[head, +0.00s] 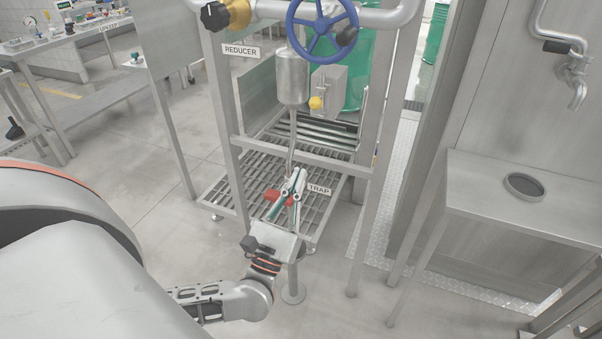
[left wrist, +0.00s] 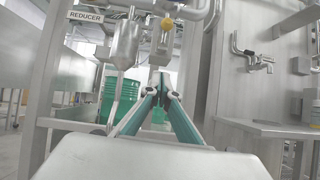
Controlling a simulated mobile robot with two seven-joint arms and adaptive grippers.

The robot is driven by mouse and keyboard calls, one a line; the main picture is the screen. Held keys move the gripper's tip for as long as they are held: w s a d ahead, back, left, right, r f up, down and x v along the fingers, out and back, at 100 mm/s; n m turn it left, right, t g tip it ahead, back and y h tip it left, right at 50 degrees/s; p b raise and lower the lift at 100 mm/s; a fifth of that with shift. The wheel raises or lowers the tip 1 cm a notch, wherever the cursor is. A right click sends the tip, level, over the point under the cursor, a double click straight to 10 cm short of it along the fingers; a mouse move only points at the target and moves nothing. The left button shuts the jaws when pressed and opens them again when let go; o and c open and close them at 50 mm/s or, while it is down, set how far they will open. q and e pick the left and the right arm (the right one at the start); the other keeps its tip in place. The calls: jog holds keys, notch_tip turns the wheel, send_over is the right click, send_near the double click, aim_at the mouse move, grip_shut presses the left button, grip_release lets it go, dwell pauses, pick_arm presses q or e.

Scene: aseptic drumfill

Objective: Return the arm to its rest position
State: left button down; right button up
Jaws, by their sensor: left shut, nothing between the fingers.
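My left gripper (head: 297,177) is in the lower middle of the head view, reaching in front of the steel frame near the TRAP label (head: 319,189). Its green fingers come together at the tips and hold nothing. In the left wrist view the gripper (left wrist: 162,84) also shows with its fingers meeting. A red part (head: 277,196) shows right beside the fingers in the head view; I cannot tell whether they touch it. My right gripper is in neither view.
The steel frame carries a blue handwheel (head: 322,28), a steel vessel (head: 292,76) and a grated shelf (head: 225,190). A green drum (left wrist: 114,97) stands behind. A steel bench (head: 530,200) is at the right. Open floor (head: 150,175) lies at the left.

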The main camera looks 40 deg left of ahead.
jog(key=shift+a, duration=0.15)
pick_arm(q)
jog(key=s+d+f+m+g+h+p, duration=0.3)
jog(key=d+m+h, duration=0.35)
jog(key=m, duration=0.65)
jog(key=s+d+f+m+g+h, duration=0.1)
jog(key=d+f+m+g+h, duration=0.1)
jog(key=d+f+m+h, duration=0.8)
jog(key=s+a+f+m+g+y+p, duration=0.1)
jog(key=s+a+f+m+g+y, duration=0.1)
jog(key=s+f+m+g+y, duration=0.2)
jog(key=s+a+f+m+g+y+p, duration=0.1)
jog(key=s+f+m+g+y, duration=0.3)
jog(key=s+f+m, duration=0.3)
notch_tip(320, 180, down, 5)
jog(key=m, duration=0.8)
jog(key=shift+s+a+r+g+y, duration=0.15)
jog(key=shift+s+a+g+y, duration=0.15)
jog(key=shift+s+a+y, duration=0.1)
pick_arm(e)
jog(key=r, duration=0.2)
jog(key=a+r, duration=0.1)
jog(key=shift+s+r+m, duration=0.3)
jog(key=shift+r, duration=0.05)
